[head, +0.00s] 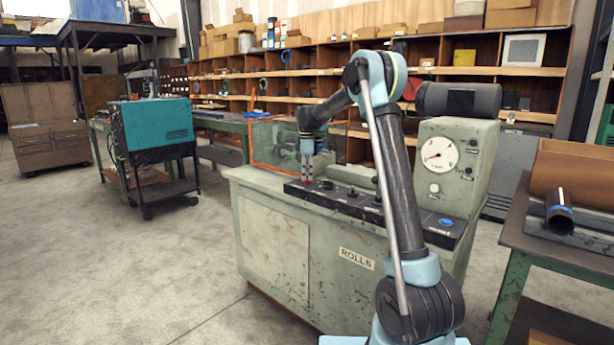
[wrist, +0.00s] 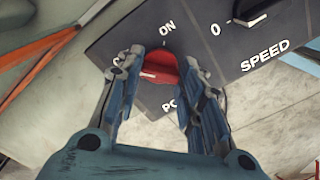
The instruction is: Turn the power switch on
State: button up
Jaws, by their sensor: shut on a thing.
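The red power switch (wrist: 162,66) sits on the dark control panel (wrist: 120,28) in the wrist view, with "ON" printed above it. The letters "PO" show below it, the rest hidden by a finger. Another label to its left is mostly covered. My gripper (wrist: 160,72) has a finger on each side of the knob and is shut on it. In the head view my gripper (head: 308,178) points down at the left end of the panel (head: 340,203) on the green machine. I cannot clearly tell which label the knob points to.
A black speed knob (wrist: 250,20) with "0" and "SPEED" labels is right of the switch. A gauge (head: 440,154) and a blue button (head: 446,222) are at the machine's right. An orange-framed clear guard (head: 276,145) stands behind my gripper. A pipe (head: 559,210) lies on the right table.

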jog(key=m, duration=0.4)
jog(key=shift+w+m, duration=0.2)
jog(key=shift+m, duration=0.1)
jog(key=m, duration=0.9)
jog(key=shift+m, duration=1.9)
jog(key=shift+s, duration=0.1)
jog(key=o, duration=1)
jog(key=shift+o, duration=0.3)
